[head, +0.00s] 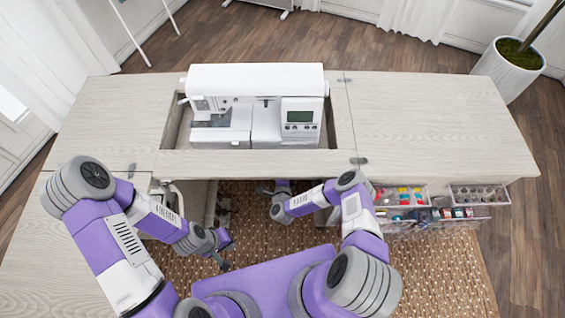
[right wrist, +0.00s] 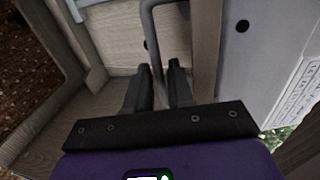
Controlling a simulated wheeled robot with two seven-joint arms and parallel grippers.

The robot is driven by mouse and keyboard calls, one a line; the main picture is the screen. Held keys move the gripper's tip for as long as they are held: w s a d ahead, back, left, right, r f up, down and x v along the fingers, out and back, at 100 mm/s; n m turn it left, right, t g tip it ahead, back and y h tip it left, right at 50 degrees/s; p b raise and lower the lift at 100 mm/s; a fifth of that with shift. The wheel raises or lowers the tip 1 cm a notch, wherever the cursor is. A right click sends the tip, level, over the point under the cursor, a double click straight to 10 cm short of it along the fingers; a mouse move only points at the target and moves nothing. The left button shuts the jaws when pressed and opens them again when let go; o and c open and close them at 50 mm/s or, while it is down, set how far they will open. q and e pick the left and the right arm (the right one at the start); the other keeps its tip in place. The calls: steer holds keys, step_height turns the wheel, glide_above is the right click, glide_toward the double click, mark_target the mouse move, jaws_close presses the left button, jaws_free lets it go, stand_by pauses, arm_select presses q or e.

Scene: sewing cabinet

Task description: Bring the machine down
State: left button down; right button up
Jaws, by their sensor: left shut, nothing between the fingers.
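The white sewing machine (head: 258,78) stands in the opening of the cabinet top (head: 435,115), its upper body above the surface. My left gripper (head: 225,265) is shut and empty, in front of the cabinet and below the top. My right gripper (head: 262,190) reaches under the cabinet's front edge, its fingertips partly hidden in the head view. In the right wrist view its two fingers (right wrist: 158,75) lie on either side of a grey bent metal bar (right wrist: 149,25). I cannot tell whether they press on it.
In the right wrist view, wooden panels (right wrist: 207,55) and a white panel (right wrist: 245,60) stand close around the right gripper. Clear trays of sewing supplies (head: 405,196) hang at the cabinet's right front. A potted plant (head: 510,70) stands behind right. The right tabletop is clear.

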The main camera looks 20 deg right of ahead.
steer(key=x, duration=0.3)
steer(key=shift+w+f+b, duration=0.1)
steer(key=shift+w+b, duration=0.25)
jaws_close()
